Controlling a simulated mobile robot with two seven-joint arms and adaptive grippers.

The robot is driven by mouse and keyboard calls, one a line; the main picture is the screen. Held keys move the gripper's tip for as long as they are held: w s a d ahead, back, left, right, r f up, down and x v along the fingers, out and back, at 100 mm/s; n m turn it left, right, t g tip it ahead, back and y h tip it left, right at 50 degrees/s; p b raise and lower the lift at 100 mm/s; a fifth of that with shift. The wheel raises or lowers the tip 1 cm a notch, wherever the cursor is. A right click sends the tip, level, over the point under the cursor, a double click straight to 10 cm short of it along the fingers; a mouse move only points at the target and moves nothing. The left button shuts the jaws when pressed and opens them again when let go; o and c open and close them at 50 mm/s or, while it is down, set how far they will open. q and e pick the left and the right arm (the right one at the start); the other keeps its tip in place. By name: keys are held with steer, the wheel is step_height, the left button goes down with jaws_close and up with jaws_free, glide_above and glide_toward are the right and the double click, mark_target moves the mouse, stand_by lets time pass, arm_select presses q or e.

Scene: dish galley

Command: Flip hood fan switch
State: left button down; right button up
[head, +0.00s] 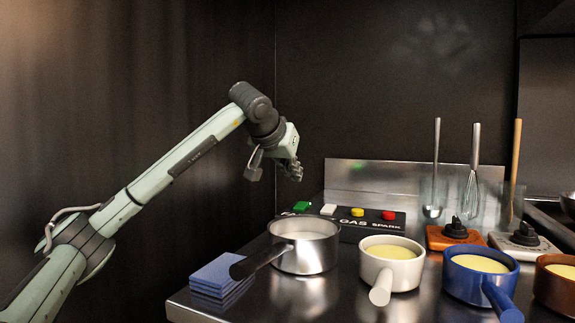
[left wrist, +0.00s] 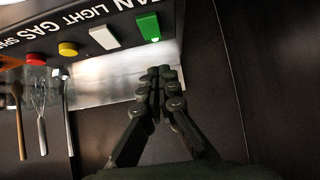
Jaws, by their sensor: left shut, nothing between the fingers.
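The hood fan switch is the green rocker (head: 301,207) at the left end of a black control panel (head: 345,229) at the back of the steel counter. In the left wrist view the green switch (left wrist: 148,27) sits beside the word FAN, partly cut off. My left gripper (head: 294,172) is shut and empty, above the green switch in the head view. In the left wrist view its fingertips (left wrist: 162,78) are together, apart from the switch. My right gripper is not in view.
Beside the green switch are a white switch (head: 328,210), a yellow button (head: 357,212) and a red button (head: 388,215). A steel saucepan (head: 304,259) stands in front of the panel, with a white pot (head: 391,275) beside it. Blue sponges (head: 212,281) lie at the left edge.

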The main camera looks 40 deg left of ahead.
mark_target(299, 206)
arm_select(q)
steer(key=w+f, duration=0.1)
steer(key=f, duration=0.1)
steer(key=w+f, duration=0.1)
steer(key=f, duration=0.1)
steer(key=shift+w+a, duration=0.3)
steer(key=shift+w+f, duration=0.1)
steer(key=shift+f, duration=0.75)
steer(key=shift+w+a+f+p, duration=0.1)
steer(key=shift+p, duration=0.25)
steer(key=shift+f, duration=0.15)
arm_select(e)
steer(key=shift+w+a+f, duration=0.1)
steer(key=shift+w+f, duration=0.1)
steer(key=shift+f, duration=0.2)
arm_select(q)
steer(key=shift+w, duration=0.1)
